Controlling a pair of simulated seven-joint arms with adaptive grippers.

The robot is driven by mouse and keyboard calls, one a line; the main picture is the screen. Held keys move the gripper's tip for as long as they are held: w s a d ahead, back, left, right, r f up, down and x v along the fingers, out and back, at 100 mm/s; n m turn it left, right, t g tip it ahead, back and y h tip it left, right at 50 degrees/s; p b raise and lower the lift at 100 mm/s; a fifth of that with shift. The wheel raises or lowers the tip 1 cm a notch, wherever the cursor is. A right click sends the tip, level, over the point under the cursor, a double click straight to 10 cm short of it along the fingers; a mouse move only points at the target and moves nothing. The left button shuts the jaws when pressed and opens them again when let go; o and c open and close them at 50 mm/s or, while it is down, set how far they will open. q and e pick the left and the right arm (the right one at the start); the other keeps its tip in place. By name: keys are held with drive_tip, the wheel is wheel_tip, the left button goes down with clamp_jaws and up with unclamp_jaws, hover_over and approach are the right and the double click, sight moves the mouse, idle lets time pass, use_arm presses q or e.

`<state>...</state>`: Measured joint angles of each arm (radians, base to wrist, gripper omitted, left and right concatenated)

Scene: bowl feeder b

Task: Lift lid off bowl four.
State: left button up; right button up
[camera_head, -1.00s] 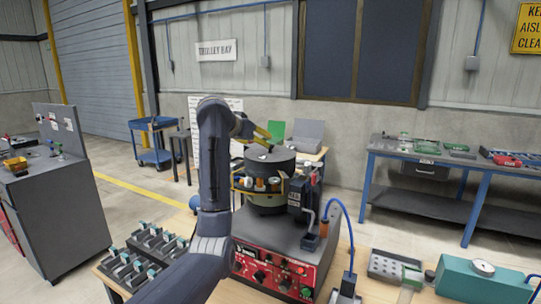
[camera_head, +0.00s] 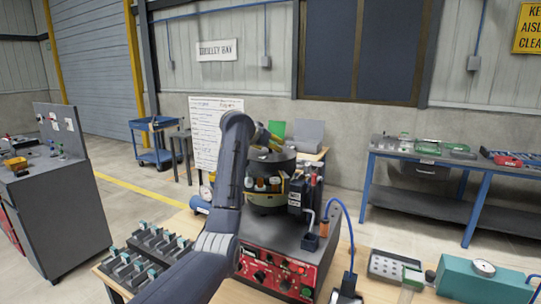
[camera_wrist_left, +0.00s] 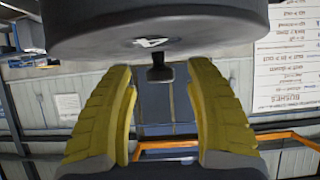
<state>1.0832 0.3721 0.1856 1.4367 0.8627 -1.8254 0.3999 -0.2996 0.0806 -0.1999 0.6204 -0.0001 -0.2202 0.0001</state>
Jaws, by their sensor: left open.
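The dark round lid (camera_head: 283,156) sits on top of the bowl feeder's drum (camera_head: 284,169), partly hidden by my left arm. In the left wrist view the lid (camera_wrist_left: 150,28) fills the top, with a small white mark and a dark knob (camera_wrist_left: 159,72). The yellow fingers of my left gripper (camera_wrist_left: 165,85) are open. One finger is on each side of the knob, with gaps between knob and fingers. In the head view only a bit of the gripper (camera_head: 266,134) shows beyond the arm. My right gripper is out of view.
The feeder stands on a grey base with a red control panel (camera_head: 275,264). Several dark fixtures (camera_head: 150,250) lie at the left of the bench. A blue cable (camera_head: 348,225) and a teal box (camera_head: 475,277) are at the right.

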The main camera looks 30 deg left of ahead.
use_arm(q)
drive_tip(key=shift+w+f, duration=0.35)
drive_tip(key=shift+w, duration=0.3)
drive_tip(key=shift+c, duration=0.4)
clamp_jaws()
